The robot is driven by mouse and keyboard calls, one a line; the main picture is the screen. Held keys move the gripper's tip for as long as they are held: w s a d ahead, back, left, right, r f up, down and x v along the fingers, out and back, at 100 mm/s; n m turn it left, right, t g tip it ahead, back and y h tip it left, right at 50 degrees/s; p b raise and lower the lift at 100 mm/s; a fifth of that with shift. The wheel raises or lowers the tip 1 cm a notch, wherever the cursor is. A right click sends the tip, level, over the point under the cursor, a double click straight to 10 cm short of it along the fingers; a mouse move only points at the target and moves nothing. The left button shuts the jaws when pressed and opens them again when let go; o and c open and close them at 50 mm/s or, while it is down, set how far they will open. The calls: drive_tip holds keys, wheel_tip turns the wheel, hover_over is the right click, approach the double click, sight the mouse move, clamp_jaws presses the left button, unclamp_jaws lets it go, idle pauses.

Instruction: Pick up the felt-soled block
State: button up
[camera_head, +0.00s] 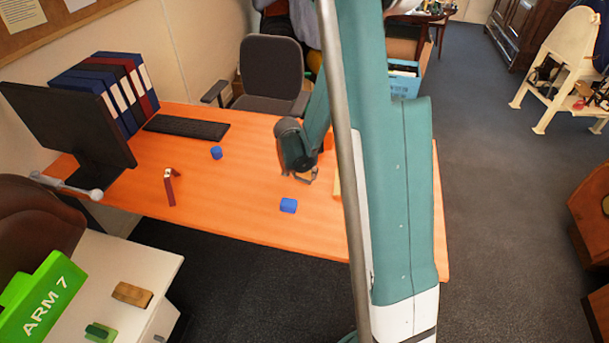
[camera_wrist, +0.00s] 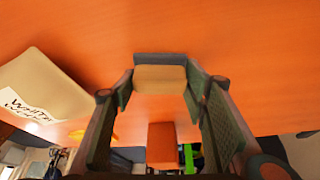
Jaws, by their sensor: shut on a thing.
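In the wrist view a tan block (camera_wrist: 160,78) with a dark grey layer along its far edge sits between my fingertips. It looks like the felt-soled block. My gripper (camera_wrist: 160,82) is shut on it, one finger at each side. The orange tabletop (camera_wrist: 250,40) lies behind it; I cannot tell whether the block touches the table. In the head view my gripper (camera_head: 300,177) is low over the middle of the orange table (camera_head: 240,215), and the held block is not clearly visible there.
A monitor (camera_head: 70,125), binders and keyboard (camera_head: 187,127) are at the left. An orange block (camera_wrist: 161,145) and a pale labelled thing (camera_wrist: 45,88) show in the wrist view.

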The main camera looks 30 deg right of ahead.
sight(305, 170)
drive_tip(key=shift+r, duration=0.15)
drive_tip(key=shift+c, duration=0.4)
drive_tip(key=shift+r+p, duration=1.05)
drive_tip(key=shift+r, duration=3.85)
drive_tip(key=shift+d, duration=0.1)
